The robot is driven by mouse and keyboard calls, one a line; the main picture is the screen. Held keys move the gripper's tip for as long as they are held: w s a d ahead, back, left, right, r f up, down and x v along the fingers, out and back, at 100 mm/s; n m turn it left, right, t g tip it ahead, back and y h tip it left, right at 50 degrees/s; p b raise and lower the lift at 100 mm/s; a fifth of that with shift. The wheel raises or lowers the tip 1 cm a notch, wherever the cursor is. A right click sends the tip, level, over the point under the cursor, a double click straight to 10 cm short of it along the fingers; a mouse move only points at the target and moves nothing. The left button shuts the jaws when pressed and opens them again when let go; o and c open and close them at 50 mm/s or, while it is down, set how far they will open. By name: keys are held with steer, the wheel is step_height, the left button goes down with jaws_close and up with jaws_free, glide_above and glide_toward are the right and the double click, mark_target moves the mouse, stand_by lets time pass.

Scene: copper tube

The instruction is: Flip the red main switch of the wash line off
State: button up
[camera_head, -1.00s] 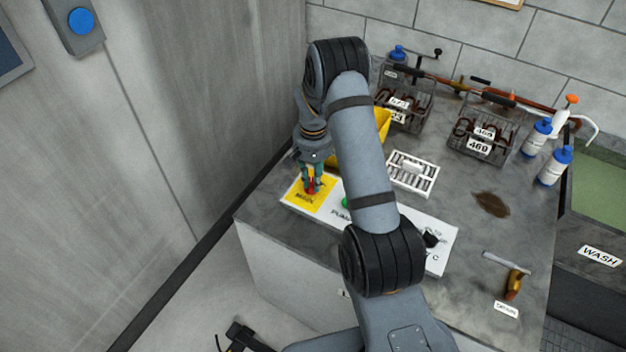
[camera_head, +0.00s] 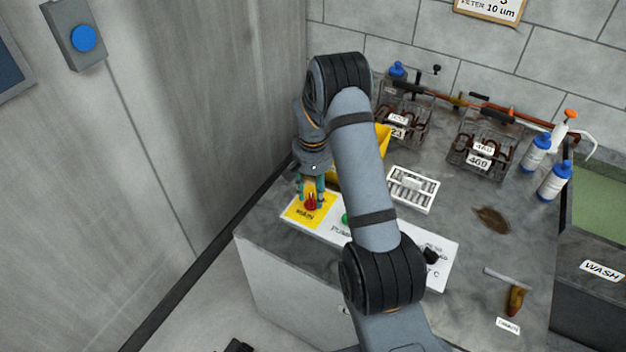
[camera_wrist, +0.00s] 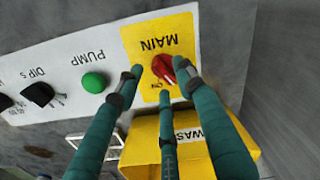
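The red main switch (camera_wrist: 164,68) is a rotary knob on the yellow MAIN plate (camera_wrist: 149,36) of the white control panel (camera_wrist: 62,57). In the head view the red knob (camera_head: 311,203) is at the panel's left end. My gripper (camera_head: 311,193) is over it, pointing down. In the wrist view my gripper's fingers (camera_wrist: 157,76) are spread around the knob. The right fingertip is very close to it or touching; I cannot tell which. The left fingertip is apart from it. The knob's exact pointing direction is partly hidden.
The green PUMP button (camera_wrist: 94,82) and black DIP s knob (camera_wrist: 39,94) share the panel. A yellow WASTE bin (camera_wrist: 141,146) stands close behind the switch. A white slotted rack (camera_head: 412,190) and wire baskets (camera_head: 482,150) stand farther back. A wall borders the left side.

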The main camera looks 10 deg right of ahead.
step_height(320, 180, up, 11)
steer(key=shift+f, duration=0.15)
steer(key=shift+f, duration=0.1)
stand_by(0.4)
step_height(320, 180, down, 12)
steer(key=shift+r, duration=0.1)
stand_by(0.4)
stand_by(0.3)
